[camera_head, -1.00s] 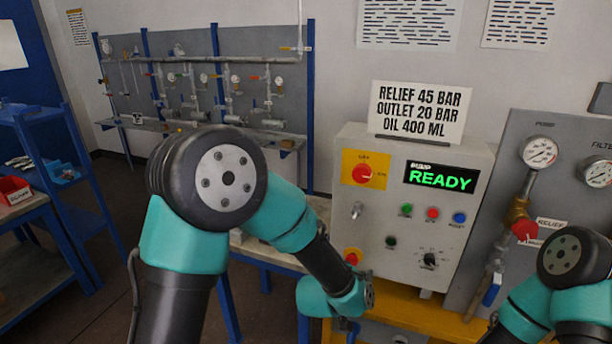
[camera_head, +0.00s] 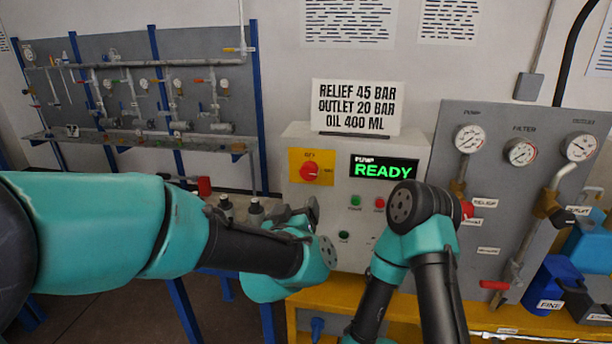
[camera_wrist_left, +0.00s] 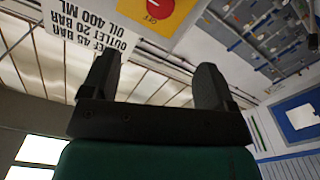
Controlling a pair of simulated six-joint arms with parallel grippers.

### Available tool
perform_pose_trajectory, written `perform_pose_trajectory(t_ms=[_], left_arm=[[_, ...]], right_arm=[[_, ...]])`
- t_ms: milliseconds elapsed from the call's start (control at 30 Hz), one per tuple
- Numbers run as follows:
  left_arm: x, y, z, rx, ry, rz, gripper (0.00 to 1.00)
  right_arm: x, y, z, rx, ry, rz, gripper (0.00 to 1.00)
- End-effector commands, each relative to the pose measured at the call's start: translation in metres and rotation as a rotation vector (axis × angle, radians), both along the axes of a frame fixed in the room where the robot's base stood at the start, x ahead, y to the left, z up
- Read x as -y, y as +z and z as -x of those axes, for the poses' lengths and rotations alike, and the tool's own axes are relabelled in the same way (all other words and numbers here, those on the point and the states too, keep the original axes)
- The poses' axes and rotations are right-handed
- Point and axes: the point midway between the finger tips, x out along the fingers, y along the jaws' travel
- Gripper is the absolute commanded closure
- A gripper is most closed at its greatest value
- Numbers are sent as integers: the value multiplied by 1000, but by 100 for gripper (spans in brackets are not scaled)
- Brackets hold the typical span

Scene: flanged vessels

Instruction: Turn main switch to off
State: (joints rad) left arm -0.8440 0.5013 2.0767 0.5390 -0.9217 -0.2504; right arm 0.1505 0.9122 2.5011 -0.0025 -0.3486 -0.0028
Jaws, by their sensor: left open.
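The main switch (camera_head: 309,171) is a red round knob on a yellow plate at the upper left of the grey control box (camera_head: 290,220). Its pale pointer points right, and a small label, apparently OFF, is above it. It also shows upside down at the top of the left wrist view (camera_wrist_left: 158,8). My left gripper (camera_wrist_left: 155,75) is open and empty, its two dark fingers apart and clear of the knob. In the head view my left wrist lies just below the switch, and its fingers are hard to make out. My right arm crosses the box's lower right; its gripper is out of sight.
The green READY display (camera_head: 384,170) and coloured buttons (camera_head: 355,201) are beside and below the switch. A sign (camera_head: 355,107) stands on top of the box. The gauge panel (camera_head: 478,190) is at right, and small dark-topped bottles (camera_head: 255,211) stand left of the box.

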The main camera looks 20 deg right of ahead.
Motion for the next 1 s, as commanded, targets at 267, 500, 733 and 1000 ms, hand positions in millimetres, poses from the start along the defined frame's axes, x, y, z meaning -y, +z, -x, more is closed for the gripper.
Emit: perform_pose_trajectory(t_ms=[267, 500, 733, 1000], left_arm=[[13, -1, -28, -1, 2, -1, 20], [31, -1, -65, -1, 1, 1, 20], [47, -1, -100, 0, 1, 0, 20], [64, -1, -138, 0, 1, 0, 20]], right_arm=[[0, 0, 0, 0, 0, 0, 47], [0, 0, 0, 0, 0, 0, 47], [0, 0, 0, 0, 0, 0, 47], [0, 0, 0, 0, 0, 0, 47]])
